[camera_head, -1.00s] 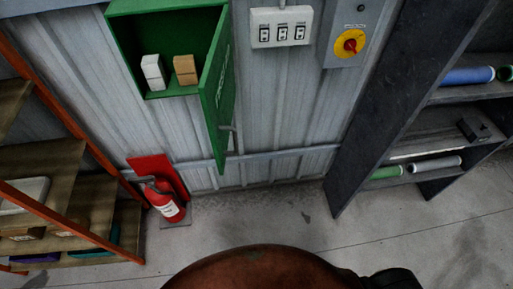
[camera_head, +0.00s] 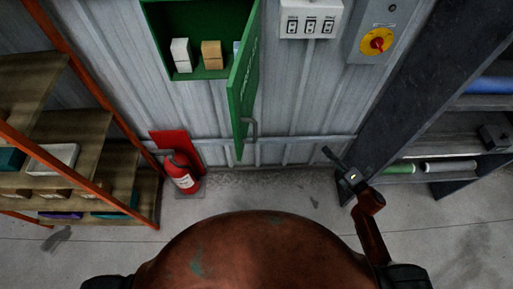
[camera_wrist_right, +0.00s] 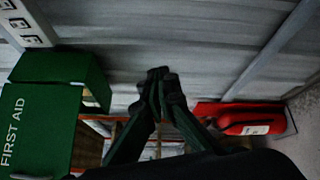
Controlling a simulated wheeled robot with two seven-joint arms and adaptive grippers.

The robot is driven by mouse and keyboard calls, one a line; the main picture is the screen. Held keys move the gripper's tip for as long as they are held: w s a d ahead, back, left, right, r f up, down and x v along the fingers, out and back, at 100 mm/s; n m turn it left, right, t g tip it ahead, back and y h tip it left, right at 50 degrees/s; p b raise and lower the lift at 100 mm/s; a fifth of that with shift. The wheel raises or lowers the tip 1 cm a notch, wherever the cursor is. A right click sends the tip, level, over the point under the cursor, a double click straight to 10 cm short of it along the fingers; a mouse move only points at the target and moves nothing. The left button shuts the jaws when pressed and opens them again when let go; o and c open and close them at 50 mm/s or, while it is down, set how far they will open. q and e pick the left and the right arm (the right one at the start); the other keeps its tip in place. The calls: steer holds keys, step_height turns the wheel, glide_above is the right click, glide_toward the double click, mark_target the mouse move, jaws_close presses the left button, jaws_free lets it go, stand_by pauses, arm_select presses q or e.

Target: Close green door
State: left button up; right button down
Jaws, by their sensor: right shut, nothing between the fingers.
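The green door (camera_head: 243,88) belongs to a green wall cabinet (camera_head: 160,40) and stands open, swung out from the cabinet's right side. A grey handle (camera_head: 251,128) sits on the door's outer face. In the right wrist view the green door (camera_wrist_right: 38,122) shows at the left with FIRST AID lettering. My right gripper (camera_head: 333,158) is right of the door and lower in the picture, apart from it. In the wrist view the right gripper's fingertips (camera_wrist_right: 158,76) meet, with nothing between them. My left gripper is not in view.
Small boxes (camera_head: 211,54) stand inside the cabinet. A fire extinguisher (camera_head: 183,172) stands below it. An orange-framed shelf (camera_head: 100,190) is at left and a dark shelf (camera_head: 420,75) at right. A switch panel (camera_head: 311,20) and yellow-red switch (camera_head: 376,41) are on the wall.

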steer(key=s+a+r+n+g+y+p, duration=0.1)
steer(key=s+a+r+n+g+y, duration=0.15)
steer(key=a+r+n, duration=0.5)
steer(key=s+a+r+n+g+y+p, duration=0.15)
steer(key=r+n+y, duration=0.3)
steer(key=r, duration=0.55)
steer(key=s+a+r+n+g+y, duration=0.1)
steer(key=s+a+r+n+g, duration=0.65)
steer(key=s+n, duration=0.4)
arm_select(q)
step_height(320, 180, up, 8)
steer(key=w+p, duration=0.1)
steer(key=p, duration=0.3)
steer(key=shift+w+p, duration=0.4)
arm_select(e)
steer(key=x, duration=1.4)
steer(key=shift+r, duration=0.2)
steer(key=shift+a, duration=0.15)
steer(key=shift+a, duration=0.15)
